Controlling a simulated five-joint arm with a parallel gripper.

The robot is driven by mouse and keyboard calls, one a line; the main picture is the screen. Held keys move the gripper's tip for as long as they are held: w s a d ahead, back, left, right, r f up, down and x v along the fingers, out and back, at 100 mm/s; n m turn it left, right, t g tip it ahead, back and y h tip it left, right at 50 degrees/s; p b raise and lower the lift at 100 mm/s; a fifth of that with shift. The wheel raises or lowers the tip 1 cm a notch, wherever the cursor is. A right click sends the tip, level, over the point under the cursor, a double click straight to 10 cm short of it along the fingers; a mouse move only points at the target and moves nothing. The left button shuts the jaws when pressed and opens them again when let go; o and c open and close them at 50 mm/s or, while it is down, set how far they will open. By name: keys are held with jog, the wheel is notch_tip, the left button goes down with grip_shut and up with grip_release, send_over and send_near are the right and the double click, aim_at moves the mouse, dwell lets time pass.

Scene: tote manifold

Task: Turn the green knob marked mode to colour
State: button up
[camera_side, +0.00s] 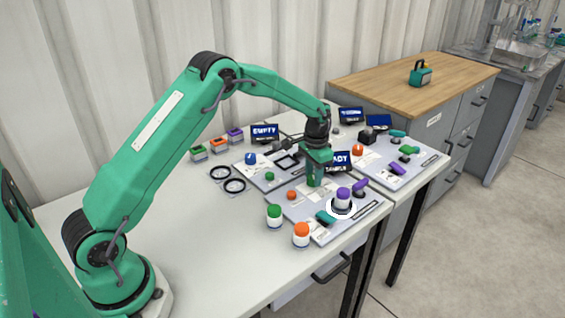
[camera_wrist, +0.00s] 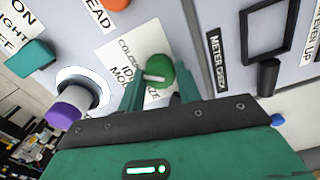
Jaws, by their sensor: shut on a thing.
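The green knob (camera_wrist: 160,70) is in the wrist view, on a grey panel beside a white label (camera_wrist: 128,62). The label's visible words look like COLOUR, IDLE and a partly covered one starting MO. A white pointer line on the knob points left, towards the label, at about the middle word. My gripper (camera_wrist: 159,82) is shut on the knob, one finger on each side. In the side view my gripper (camera_side: 315,184) is down at the near panel (camera_side: 312,212) and hides the knob.
An orange knob (camera_side: 291,195), a teal handle (camera_side: 325,217) and a purple-capped part with a white ring (camera_side: 343,193) are close to my gripper. Green-capped (camera_side: 274,217) and orange-capped (camera_side: 301,235) jars stand at the front.

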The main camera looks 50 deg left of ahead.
jog(key=shift+w+d+r+m, duration=0.1)
jog(key=shift+d+m, duration=0.05)
jog(key=shift+m, duration=0.65)
jog(key=shift+d+m, duration=0.1)
jog(key=shift+m, duration=0.7)
jog(key=o, duration=1)
jog(key=shift+c, duration=0.2)
jog(key=shift+a, duration=0.1)
jog(key=shift+r, duration=3.9)
